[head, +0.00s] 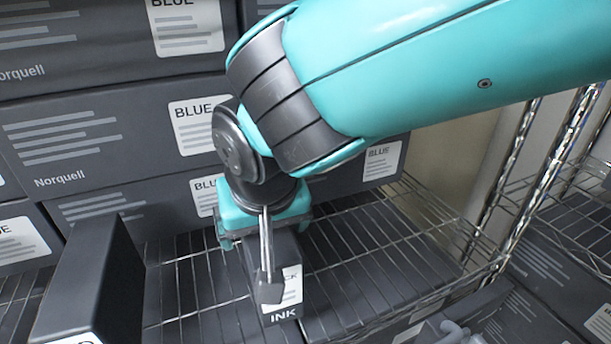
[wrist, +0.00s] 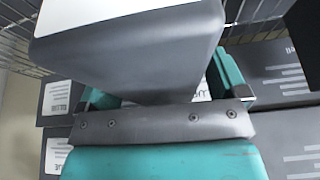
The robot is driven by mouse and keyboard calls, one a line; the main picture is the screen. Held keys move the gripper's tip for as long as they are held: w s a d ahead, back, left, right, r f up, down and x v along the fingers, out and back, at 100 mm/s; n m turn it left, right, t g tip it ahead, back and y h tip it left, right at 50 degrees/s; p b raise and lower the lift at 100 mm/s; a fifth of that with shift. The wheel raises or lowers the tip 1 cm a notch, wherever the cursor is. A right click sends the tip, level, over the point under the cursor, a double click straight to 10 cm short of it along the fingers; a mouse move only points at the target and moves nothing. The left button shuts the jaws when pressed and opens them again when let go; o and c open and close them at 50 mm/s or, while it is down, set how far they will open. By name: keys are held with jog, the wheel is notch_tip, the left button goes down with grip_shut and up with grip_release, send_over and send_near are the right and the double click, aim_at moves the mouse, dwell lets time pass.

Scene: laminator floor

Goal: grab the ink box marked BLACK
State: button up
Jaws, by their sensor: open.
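A dark ink box (head: 287,258) stands on the wire shelf under my gripper. Its white label shows the end of a word, "CK", with "INK" below; the rest of the word is covered by a grey part on a metal rod. My gripper (head: 265,235) points down over the top of this box, its teal jaws apart on either side. In the wrist view the box (wrist: 135,60) fills the upper middle, between the open jaws (wrist: 165,90). I cannot tell whether either jaw touches it.
Large dark cartons marked BLUE (head: 110,135) are stacked behind and to the left. Another dark box (head: 90,285) stands at the front left, its label mostly cut off. The wire shelf (head: 375,245) is bare to the right, toward a chrome rack post (head: 540,175).

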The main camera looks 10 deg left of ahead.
jog(key=shift+f, duration=0.15)
jog(key=c, duration=1.1)
jog(key=shift+c, duration=1.1)
jog(key=shift+r, duration=0.2)
